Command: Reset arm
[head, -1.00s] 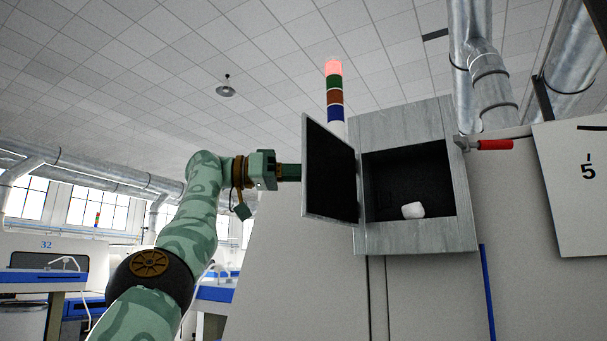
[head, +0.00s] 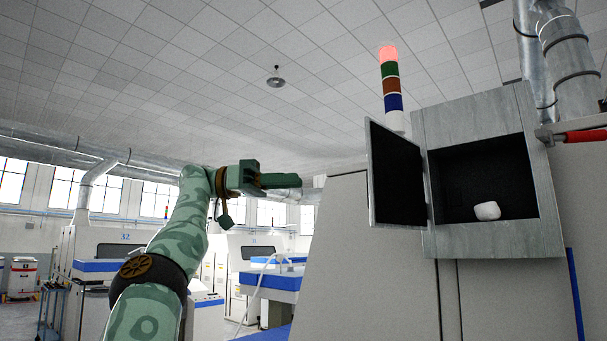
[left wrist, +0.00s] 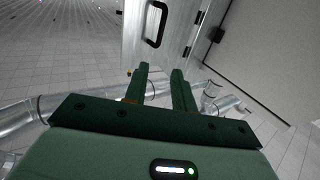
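My left arm, green with a camouflage pattern, reaches up from the bottom in the head view. Its gripper (head: 298,180) points right, with a clear gap in the picture to the open cabinet door (head: 398,178). In the left wrist view the two dark green fingers (left wrist: 160,70) stand apart with nothing between them. The door's black handle (left wrist: 155,24) shows beyond the fingertips. My right gripper is in neither view.
The grey metal cabinet (head: 470,122) stands open on the machine, with a white lump (head: 487,211) inside. A signal tower (head: 391,85) with its red top lit stands beside it. A red-handled lever (head: 584,137) is at the right. Ducts run overhead.

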